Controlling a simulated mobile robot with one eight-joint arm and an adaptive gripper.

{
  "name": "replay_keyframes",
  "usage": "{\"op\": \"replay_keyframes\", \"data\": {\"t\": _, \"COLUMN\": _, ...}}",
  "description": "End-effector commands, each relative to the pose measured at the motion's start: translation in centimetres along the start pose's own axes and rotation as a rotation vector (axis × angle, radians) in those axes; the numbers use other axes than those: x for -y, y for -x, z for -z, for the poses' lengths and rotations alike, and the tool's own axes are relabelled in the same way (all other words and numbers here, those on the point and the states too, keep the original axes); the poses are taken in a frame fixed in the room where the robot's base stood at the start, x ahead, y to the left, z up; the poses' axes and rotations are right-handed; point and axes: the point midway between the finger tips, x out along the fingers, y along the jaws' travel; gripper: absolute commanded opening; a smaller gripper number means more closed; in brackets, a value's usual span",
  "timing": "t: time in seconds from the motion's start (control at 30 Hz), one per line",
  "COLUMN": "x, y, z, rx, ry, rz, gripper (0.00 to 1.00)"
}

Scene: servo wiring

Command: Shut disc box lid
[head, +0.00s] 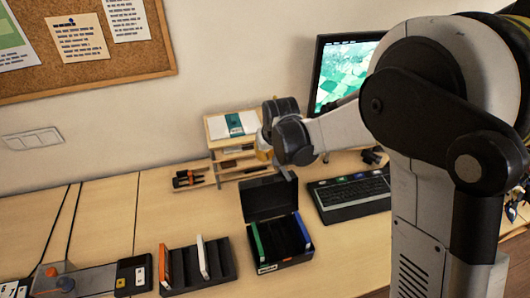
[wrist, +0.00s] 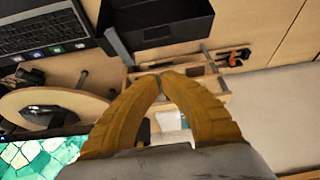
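The black disc box (head: 287,263) stands on the desk with its lid (head: 270,197) open and standing up at the back. Coloured cases, one green and one blue, stand inside it. My gripper (head: 264,152) is above and behind the raised lid, apart from it, in front of the small shelf. In the wrist view, the yellow fingers (wrist: 161,76) meet at their tips with nothing between them. The black lid (wrist: 160,30) shows beyond the tips in that view; most of the box's inside is out of sight there.
A keyboard (head: 350,194) and a monitor (head: 345,75) are right of the box. A wooden shelf unit (head: 235,165) with tools stands behind. A black rack (head: 200,270) with upright cases is at the left.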

Motion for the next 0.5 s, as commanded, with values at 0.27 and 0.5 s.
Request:
{"op": "replay_keyframes", "data": {"t": 0.27, "x": 0.0, "y": -6.1, "z": -0.1, "rx": 0.000, "ry": -0.001, "rz": 0.000, "gripper": 0.00}}
{"op": "replay_keyframes", "data": {"t": 0.5, "x": -0.1, "y": -7.2, "z": -1.5, "rx": -0.001, "ry": -0.001, "rz": 0.000, "gripper": 0.00}}
